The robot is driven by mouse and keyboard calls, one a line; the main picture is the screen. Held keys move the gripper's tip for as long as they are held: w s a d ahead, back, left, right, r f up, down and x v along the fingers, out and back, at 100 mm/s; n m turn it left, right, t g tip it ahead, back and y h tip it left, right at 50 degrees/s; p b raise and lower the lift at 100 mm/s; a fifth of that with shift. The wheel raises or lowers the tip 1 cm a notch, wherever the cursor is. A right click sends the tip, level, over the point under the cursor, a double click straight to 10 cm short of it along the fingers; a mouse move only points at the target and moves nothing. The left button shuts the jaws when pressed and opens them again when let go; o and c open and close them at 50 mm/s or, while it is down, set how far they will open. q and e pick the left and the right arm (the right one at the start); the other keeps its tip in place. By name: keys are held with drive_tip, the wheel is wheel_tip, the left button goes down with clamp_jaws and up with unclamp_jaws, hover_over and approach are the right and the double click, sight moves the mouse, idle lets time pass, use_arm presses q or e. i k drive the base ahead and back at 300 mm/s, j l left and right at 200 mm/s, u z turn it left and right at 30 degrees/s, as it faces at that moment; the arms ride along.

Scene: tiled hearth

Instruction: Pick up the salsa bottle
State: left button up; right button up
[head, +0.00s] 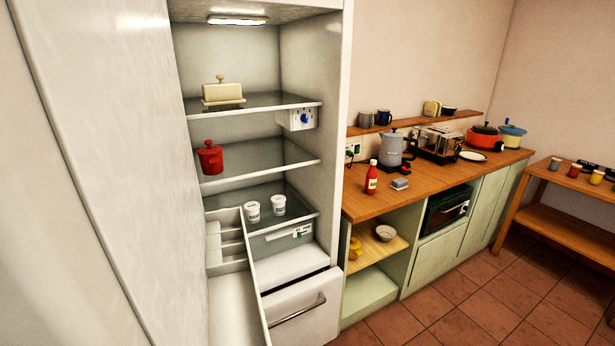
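Neither of my grippers shows in this view.
The open fridge (250,150) is at the left, with its door (105,150) swung toward me. A wooden side table (570,180) is at right. The tiled floor (480,305) in front is clear.

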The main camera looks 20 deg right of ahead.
sight(372, 175)
drive_tip(key=i+l+u, duration=0.15)
drive_tip(key=l+u, duration=0.2)
drive_tip(key=l, duration=0.35)
drive_tip(key=i+l+u, duration=0.1)
drive_tip(key=l+u, duration=0.3)
drive_tip(key=l, duration=0.35)
drive_tip(key=k+l+z, duration=0.1)
drive_tip(key=l, duration=2.1)
drive_tip(key=k+z, duration=0.05)
